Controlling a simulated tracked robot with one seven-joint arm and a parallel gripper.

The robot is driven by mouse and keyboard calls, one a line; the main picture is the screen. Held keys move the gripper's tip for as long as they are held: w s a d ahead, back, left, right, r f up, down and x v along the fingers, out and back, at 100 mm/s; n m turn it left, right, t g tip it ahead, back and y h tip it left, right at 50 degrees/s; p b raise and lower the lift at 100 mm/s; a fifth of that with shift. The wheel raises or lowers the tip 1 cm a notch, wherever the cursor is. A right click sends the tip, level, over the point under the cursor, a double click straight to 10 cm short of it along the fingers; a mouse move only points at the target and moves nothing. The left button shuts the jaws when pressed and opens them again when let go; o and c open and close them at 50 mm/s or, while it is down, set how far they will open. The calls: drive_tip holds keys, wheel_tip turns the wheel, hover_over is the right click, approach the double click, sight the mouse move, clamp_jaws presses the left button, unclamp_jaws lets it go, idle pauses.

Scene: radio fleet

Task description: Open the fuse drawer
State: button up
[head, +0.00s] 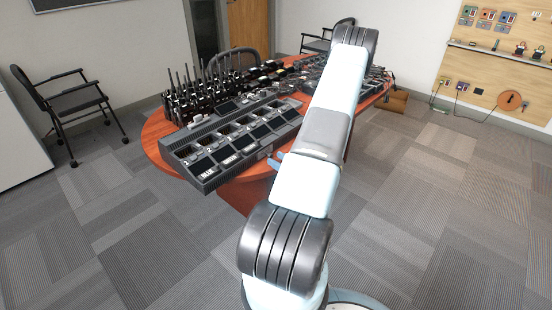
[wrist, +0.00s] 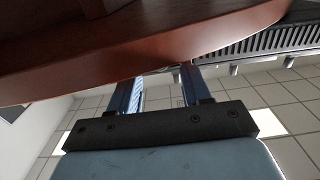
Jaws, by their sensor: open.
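A long dark charger bank (head: 225,145) with several slots lies along the near edge of the reddish-brown table (head: 155,130). The fingertips are close to the table edge (wrist: 120,60). A ribbed dark housing (wrist: 265,40) shows at upper right. In the head view my arm hides most of the gripper; a blue finger part shows by the charger's end.
Several upright handheld radios (head: 205,95) stand behind the charger bank. More equipment (head: 345,80) covers the table's far right. A black chair (head: 70,100) stands at left and a pegboard (head: 500,60) hangs at right. Open carpet (head: 420,220) lies on the right.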

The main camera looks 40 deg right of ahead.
drive_tip(key=shift+w+a, duration=0.1)
drive_tip(key=shift+w, duration=0.85)
drive_tip(key=shift+c, duration=0.5)
clamp_jaws()
